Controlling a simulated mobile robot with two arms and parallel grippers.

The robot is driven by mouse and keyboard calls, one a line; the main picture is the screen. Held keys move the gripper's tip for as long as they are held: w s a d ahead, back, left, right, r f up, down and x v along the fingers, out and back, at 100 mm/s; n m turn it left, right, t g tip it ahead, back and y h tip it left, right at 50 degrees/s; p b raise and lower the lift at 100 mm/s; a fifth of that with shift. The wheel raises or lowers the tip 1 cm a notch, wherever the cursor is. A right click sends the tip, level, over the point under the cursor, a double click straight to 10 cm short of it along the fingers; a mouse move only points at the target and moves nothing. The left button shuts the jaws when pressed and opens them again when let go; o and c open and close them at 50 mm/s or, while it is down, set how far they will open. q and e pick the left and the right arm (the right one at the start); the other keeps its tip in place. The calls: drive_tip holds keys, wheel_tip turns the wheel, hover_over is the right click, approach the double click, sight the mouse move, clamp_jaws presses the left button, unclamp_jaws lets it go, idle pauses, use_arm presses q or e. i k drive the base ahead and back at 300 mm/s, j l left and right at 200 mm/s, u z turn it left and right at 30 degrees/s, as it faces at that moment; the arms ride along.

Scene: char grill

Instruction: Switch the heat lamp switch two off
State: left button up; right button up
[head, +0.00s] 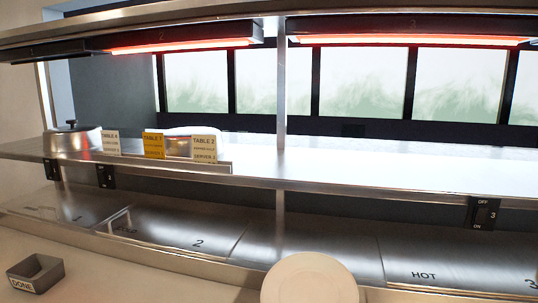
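Small black switches sit on the front edge of the steel shelf. One switch (105,176) is left of centre and another (52,170) is farther left; their markings are too small to read. A third switch (484,214) on the right shows OFF above, ON below and the number 3. Overhead, a heat lamp (180,46) marked 2 glows red on the left. A heat lamp (410,40) marked 3 glows red on the right. The switches' lever positions cannot be made out. Neither of my grippers is in view.
The steel shelf (380,180) carries a lidded pot (73,140) and table cards (153,146) at the left. A steel post (281,90) stands mid-shelf. Below are a grey DONE bin (36,275) and a white round thing (310,280) at front centre.

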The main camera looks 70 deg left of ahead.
sight(101, 174)
drive_tip(key=u, duration=3)
